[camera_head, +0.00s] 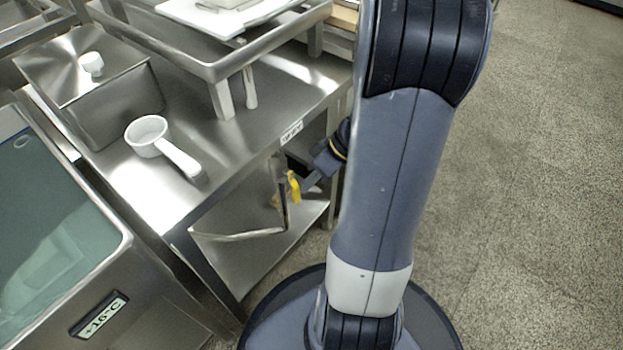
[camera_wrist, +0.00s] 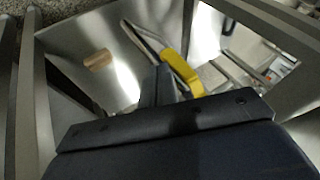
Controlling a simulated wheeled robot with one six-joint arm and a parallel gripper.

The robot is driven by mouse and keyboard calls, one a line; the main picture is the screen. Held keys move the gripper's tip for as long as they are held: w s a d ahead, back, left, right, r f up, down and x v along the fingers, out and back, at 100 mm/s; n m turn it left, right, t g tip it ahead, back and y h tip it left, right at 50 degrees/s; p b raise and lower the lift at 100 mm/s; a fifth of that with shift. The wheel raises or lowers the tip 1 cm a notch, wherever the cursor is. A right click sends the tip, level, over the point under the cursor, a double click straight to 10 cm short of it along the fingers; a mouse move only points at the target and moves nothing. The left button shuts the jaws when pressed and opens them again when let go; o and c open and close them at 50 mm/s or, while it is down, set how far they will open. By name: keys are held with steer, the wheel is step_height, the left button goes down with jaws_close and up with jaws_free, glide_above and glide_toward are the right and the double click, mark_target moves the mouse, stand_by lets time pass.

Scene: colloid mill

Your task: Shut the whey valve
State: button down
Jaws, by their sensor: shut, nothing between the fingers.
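The whey valve shows as a yellow lever handle (camera_head: 294,187) on a metal pipe below the front edge of the steel table. In the wrist view the yellow handle (camera_wrist: 183,73) lies just beyond my fingers, with the pipe running up and left from it. My gripper (camera_head: 309,183) is beside the handle, to its right in the head view. In the wrist view my gripper (camera_wrist: 158,82) is shut with nothing between its fingers. The fingertips look close to the handle; I cannot tell whether they touch it. My arm hides part of the area to the right.
The steel table (camera_head: 240,140) holds a white ladle (camera_head: 150,136) and a lidded steel box (camera_head: 95,95). A raised draining tray (camera_head: 215,68) stands behind. A tank marked +16°C (camera_head: 98,314) is at the left. A lower shelf (camera_head: 240,255) is under the valve. Open floor lies to the right.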

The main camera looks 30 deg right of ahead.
mark_target(299, 196)
steer(key=shift+s+a+f+y, duration=0.1)
steer(key=shift+a+f+y, duration=0.1)
steer(key=shift+y, duration=0.4)
steer(key=a+y, duration=0.1)
steer(key=y, duration=0.1)
steer(key=a+m+g+y, duration=0.1)
steer(key=y, duration=0.1)
steer(key=s+a+f+y, duration=0.1)
steer(key=y, duration=0.1)
steer(key=shift+m+g, duration=0.3)
steer(key=shift+m, duration=0.1)
steer(key=shift+s+a+r, duration=0.25)
steer(key=shift+a+r, duration=0.1)
steer(key=shift+a, duration=0.3)
steer(key=shift+s+a+r, duration=0.25)
steer(key=shift+a+r, duration=0.1)
steer(key=shift+a, duration=0.35)
steer(key=shift+s+a+r, duration=0.25)
steer(key=shift+a+r, duration=0.1)
steer(key=shift+a, duration=0.3)
steer(key=shift+s+a+r, duration=0.1)
steer(key=shift+a+r, duration=0.1)
steer(key=shift+r, duration=0.1)
stand_by(0.3)
steer(key=shift+f, duration=0.1)
stand_by(0.5)
